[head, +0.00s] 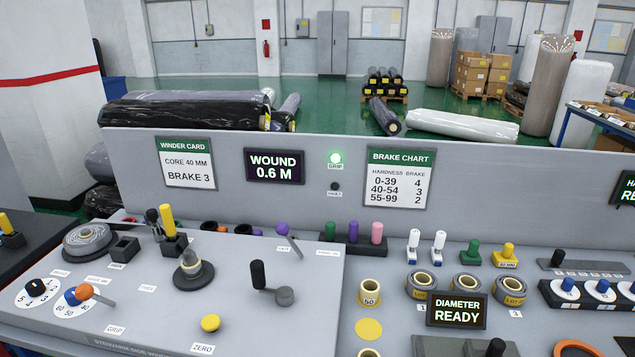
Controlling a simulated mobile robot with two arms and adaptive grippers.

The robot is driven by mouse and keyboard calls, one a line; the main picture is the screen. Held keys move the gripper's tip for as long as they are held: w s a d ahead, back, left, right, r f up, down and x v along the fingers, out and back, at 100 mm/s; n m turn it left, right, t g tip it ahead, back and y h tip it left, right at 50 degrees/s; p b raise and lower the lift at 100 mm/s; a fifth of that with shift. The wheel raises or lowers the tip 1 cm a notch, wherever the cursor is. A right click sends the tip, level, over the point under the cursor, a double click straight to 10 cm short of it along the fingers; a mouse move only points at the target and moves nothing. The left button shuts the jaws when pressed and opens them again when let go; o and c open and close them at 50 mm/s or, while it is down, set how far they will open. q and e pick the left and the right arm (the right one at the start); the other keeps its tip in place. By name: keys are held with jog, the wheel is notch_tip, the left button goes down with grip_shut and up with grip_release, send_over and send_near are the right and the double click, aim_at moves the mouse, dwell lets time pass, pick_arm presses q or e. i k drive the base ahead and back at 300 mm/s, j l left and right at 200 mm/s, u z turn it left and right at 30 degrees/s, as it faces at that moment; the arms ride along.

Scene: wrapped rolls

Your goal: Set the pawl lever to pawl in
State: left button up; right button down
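A lever with a purple knob (282,228) stands at the back right of the sloped grey console (225,305). Its thin rod tilts, with the knob up and to the left of its foot. One small white label (283,248) lies to its left and another (327,253) lies to its right. Their print is too small to read, so I cannot confirm that this is the pawl lever or which side is pawl in. Neither of my grippers is in view, and nothing touches the lever.
A crank with a black handle (258,275) stands in front of the lever. A grey cone (193,268), a yellow button (210,322) and an orange-knobbed lever (84,292) are also on the console. A rack of coloured pegs (353,244) stands close to the right.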

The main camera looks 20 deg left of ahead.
aim_at(282, 228)
jog(key=j+u, duration=0.25)
jog(key=j, duration=0.4)
jog(key=i+j+u, duration=0.2)
jog(key=j, duration=0.45)
